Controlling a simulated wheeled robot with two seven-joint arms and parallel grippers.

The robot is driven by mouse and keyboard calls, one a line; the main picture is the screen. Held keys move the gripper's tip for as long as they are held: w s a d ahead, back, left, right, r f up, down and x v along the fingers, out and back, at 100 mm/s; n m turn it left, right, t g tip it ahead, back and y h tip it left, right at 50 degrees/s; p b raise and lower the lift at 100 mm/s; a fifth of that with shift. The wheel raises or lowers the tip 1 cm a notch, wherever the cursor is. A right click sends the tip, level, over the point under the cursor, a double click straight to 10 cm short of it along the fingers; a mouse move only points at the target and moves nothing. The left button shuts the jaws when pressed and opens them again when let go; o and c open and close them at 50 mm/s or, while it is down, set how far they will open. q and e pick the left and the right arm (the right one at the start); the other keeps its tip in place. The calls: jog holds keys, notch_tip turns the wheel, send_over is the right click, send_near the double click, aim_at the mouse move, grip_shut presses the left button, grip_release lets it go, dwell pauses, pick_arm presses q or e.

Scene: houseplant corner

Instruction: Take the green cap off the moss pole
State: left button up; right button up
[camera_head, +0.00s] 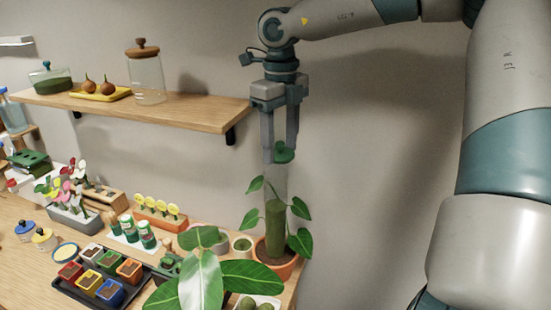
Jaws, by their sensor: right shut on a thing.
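My right gripper (281,150) points down from above and is shut on the green cap (284,153). Below it, the moss pole (275,228) stands upright in an orange pot (285,267) at the table's right end. Its lower part is green, and a pale see-through section (274,181) rises above that. The cap is at the top of this clear section, a little to its right. I cannot tell whether they touch. My left gripper is not in view.
Leaves (299,242) surround the pole, and a large-leaved plant (203,275) stands in front. A wooden shelf (190,114) with a glass jar (147,76) is left of the gripper. Seed trays and small pots crowd the table's left. The wall area right of the pole is clear.

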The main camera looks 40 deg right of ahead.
jog(key=s+a+r+b, duration=0.1)
jog(key=s+r+b, duration=0.3)
jog(key=s, duration=0.5)
jog(key=shift+s+a+r, duration=0.3)
jog(key=shift+a+r, duration=0.05)
jog(key=shift+r, duration=0.5)
